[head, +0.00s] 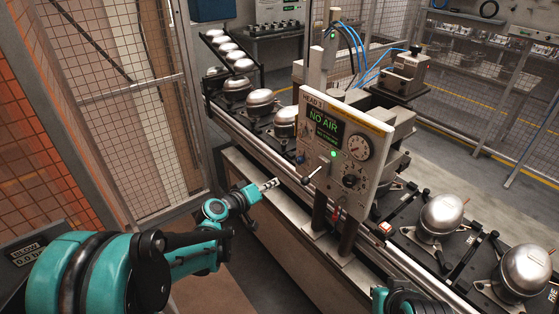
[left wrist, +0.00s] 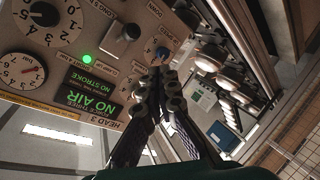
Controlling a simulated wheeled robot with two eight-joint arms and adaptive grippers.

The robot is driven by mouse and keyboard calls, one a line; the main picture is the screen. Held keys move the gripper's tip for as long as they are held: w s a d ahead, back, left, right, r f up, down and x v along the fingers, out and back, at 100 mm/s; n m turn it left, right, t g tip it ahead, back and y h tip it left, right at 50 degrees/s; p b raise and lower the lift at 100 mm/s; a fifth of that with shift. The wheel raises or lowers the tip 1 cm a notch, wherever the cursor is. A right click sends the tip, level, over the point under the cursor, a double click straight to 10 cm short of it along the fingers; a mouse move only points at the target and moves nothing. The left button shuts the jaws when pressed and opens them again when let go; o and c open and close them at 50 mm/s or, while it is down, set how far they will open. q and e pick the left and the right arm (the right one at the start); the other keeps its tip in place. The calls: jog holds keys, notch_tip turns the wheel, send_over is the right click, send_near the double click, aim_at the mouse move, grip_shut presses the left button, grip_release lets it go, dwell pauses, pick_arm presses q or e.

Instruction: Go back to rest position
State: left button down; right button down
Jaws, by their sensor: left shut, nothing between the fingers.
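My left gripper (head: 270,184) reaches in from the left on its teal arm in the head view. It is shut and holds nothing. Its tips are in front of the conveyor's near edge, left of the control panel (head: 345,150) and a little apart from the small lever (head: 309,177) at the panel's lower left. In the left wrist view the two fingers meet at the tips (left wrist: 160,76), with the panel (left wrist: 75,75) behind and to the left. Part of my right arm shows at the bottom edge of the head view; its gripper is not visible.
Silver compressors (head: 441,214) stand on dark pallets along the conveyor rail (head: 265,147). The panel display reads "NO AIR" beside a green lamp (head: 333,155). A mesh fence (head: 130,90) stands at the left. Floor shows between the fence and the conveyor.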

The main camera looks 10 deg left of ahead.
pick_arm(q)
jog(key=s+a+f+m+g+y+b, duration=0.1)
jog(key=s+a+f+g+y+b, duration=0.1)
jog(key=s, duration=0.8)
jog(key=s+a+f+m+g+y+b, duration=0.1)
jog(key=s+f+b, duration=0.4)
jog(key=s, duration=0.5)
jog(key=s+a+f+m+g+y+b, duration=0.2)
jog(key=s+f, duration=0.4)
jog(key=s, duration=0.3)
jog(key=shift+s+a+g+y+b, duration=0.4)
jog(key=shift+a+y+b, duration=0.2)
jog(key=shift+y+b, duration=0.25)
jog(key=c, duration=2.3)
grip_release()
